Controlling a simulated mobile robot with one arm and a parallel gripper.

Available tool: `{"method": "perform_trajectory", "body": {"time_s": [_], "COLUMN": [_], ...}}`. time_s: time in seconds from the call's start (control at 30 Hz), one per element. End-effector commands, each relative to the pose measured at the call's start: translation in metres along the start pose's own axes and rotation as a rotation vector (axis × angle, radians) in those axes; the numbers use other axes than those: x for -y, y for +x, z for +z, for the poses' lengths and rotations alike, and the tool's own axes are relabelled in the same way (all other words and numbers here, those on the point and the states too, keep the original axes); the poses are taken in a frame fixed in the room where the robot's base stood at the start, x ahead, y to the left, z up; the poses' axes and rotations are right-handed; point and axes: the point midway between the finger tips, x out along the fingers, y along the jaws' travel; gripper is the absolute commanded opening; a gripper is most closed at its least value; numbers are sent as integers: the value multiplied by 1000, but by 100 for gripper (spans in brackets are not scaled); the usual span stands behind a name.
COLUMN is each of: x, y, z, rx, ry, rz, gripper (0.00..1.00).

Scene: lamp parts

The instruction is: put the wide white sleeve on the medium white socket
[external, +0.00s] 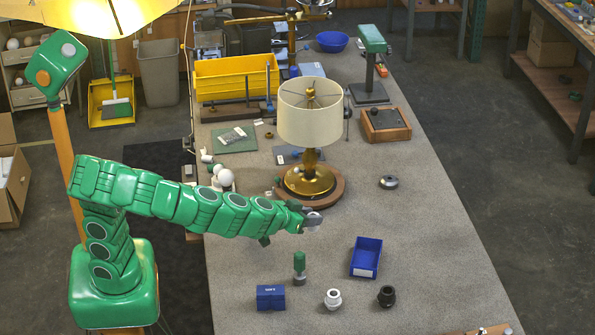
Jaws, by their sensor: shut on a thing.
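My gripper (312,219) is at the end of the green arm, above the middle of the bench. It is shut on a small white ring-like part, the wide white sleeve (314,220), which the jaws partly hide. A white socket (333,298) stands upright on the bench near the front, well apart from the gripper. I take it for the medium white socket; its size class is hard to judge. I cannot tell the exact height of the sleeve above the bench.
A black socket (386,296) stands right of the white one. A blue box (270,297), a green-handled tool (299,267) and a blue bin (366,257) are nearby. A brass lamp (311,112) stands behind the gripper. The bench's right side is mostly clear.

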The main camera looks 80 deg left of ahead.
Motion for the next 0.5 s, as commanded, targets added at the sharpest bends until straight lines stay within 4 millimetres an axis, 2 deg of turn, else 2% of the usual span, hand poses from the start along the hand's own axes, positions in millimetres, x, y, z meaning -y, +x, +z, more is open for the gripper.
{"method": "perform_trajectory", "body": {"time_s": [0.2, 0.5], "x": [-3, -1], "y": [-32, -63], "z": [23, 45], "rx": [0, 0], "ry": [-51, -102], "rz": [-99, -190], "gripper": [4, 4]}}
